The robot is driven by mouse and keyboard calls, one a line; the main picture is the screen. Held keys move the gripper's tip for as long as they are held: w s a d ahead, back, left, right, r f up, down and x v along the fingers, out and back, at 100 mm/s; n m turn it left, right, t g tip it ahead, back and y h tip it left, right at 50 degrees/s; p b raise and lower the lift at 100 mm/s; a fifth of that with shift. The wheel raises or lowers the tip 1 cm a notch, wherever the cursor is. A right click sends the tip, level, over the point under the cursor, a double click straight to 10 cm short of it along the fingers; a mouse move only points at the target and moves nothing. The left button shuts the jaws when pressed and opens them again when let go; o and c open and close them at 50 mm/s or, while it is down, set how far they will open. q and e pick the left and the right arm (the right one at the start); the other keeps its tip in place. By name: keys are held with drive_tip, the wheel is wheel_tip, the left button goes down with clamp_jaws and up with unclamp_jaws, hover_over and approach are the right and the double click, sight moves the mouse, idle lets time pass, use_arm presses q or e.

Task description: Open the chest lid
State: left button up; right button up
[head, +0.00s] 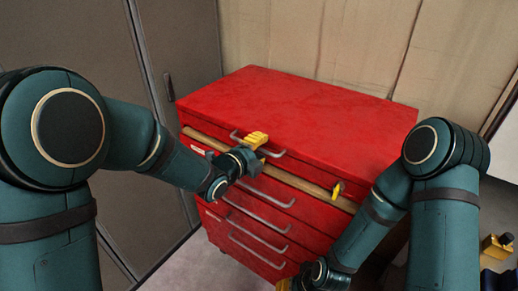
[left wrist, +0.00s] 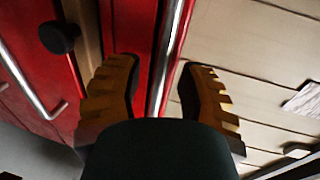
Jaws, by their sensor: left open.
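The red chest (head: 225,190) stands in front of me in the head view. Its flat top lid (head: 300,112) is down. A grey metal handle (head: 276,154) sits at the front edge near the top. My left gripper (head: 257,141) is at this handle, with its yellow fingers partly covering it. In the left wrist view the gripper (left wrist: 160,92) is open, and a metal bar (left wrist: 168,60) runs between its two fingers without being clamped. My right gripper is mostly cut off at the bottom edge of the head view, so its jaws cannot be judged.
A wooden strip (head: 310,187) crosses the chest front, with a yellow piece (head: 338,190) on it. Several drawers with grey handles (head: 258,237) lie below. A grey cabinet (head: 180,50) stands at the left, and a beige wall (head: 330,40) rises behind.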

use_arm(q)
clamp_jaws()
